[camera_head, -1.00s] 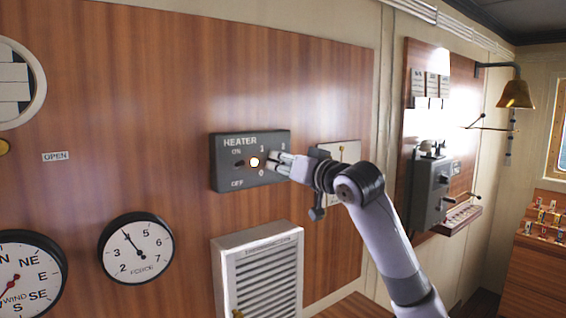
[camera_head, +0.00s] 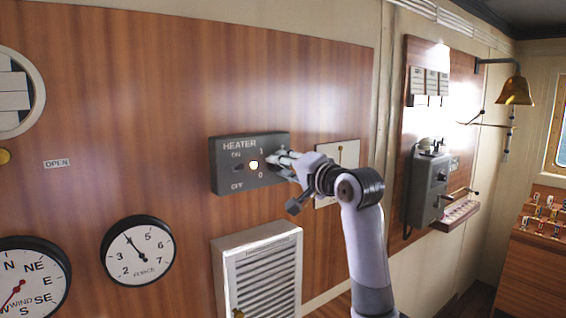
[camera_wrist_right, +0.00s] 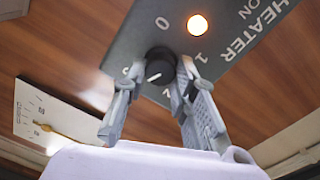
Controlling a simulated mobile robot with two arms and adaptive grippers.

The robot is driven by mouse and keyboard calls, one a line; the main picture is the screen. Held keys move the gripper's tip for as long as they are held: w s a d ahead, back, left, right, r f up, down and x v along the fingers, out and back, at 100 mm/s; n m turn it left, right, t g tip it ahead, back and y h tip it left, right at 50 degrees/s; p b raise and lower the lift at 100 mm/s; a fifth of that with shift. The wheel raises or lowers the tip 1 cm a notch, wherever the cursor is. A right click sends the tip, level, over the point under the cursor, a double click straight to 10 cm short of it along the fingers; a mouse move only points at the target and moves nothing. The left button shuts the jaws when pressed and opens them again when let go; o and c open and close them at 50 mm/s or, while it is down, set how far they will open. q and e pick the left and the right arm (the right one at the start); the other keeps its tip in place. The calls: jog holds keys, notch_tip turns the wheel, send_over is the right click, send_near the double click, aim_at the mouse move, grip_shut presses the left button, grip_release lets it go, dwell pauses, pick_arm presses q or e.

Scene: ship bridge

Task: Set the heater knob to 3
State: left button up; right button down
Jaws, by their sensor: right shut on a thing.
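The dark heater panel (camera_head: 222,168) is on the wood wall, with its round lamp (camera_head: 254,165) lit. My right gripper (camera_head: 277,160) is at the panel's right part and hides the knob in the head view. In the right wrist view, the black round knob (camera_wrist_right: 159,66) sits between the two fingers of my right gripper (camera_wrist_right: 157,82), which is shut on it. The knob's white line faces the lower left, between the 2 and the left finger. The marks 0, 1 and 2 show around the knob; the 3 is not clearly readable. My left gripper is not in view.
A white louvred box (camera_head: 257,240) is below the panel. A pale plate (camera_head: 343,160) with a small brass lever is right of it, behind my right wrist. A force dial (camera_head: 137,262) is at lower left, and a brass bell (camera_head: 515,92) hangs at far right.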

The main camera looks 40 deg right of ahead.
jog(key=shift+a+f+m, duration=0.1)
jog(key=shift+f+m, duration=0.05)
jog(key=shift+m, duration=0.45)
jog(key=shift+p, duration=0.3)
jog(key=c, duration=1.3)
grip_release()
jog(key=s+a, duration=0.1)
jog(key=s, duration=1.1)
jog(key=shift+a+r, duration=0.15)
jog(key=shift+r, duration=0.1)
